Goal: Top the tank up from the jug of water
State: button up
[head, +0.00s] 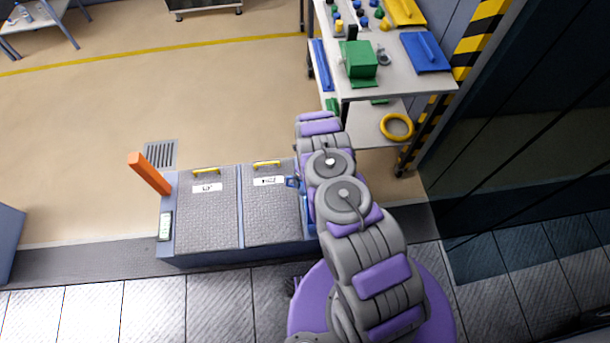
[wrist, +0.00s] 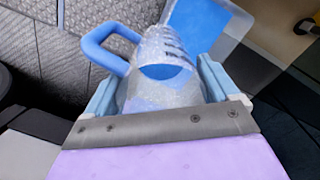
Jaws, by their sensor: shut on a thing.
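My gripper (wrist: 160,88) is shut on a clear jug (wrist: 165,50) with a blue handle (wrist: 97,42), one pale blue finger on each side. Blue shows inside the jug; whether that is water or a blue part I cannot tell. Just beyond the jug in the wrist view is a pale-rimmed, open-looking blue area (wrist: 205,25), perhaps the tank's opening. In the head view my arm reaches over the right end of a low blue-grey cabinet with two textured lids (head: 208,215). My arm hides the gripper and most of the jug there.
An orange post (head: 149,173) stands up at the cabinet's left end. A shelf bench (head: 395,78) with a green box (head: 359,62) and blue trays is behind my arm. A dark wall (head: 530,130) closes the right side. The floor to the left is open.

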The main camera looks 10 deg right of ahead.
jog(key=shift+h+p, duration=0.5)
jog(key=shift+p, duration=0.35)
jog(key=shift+r+p, duration=0.8)
jog(key=shift+r, duration=1.05)
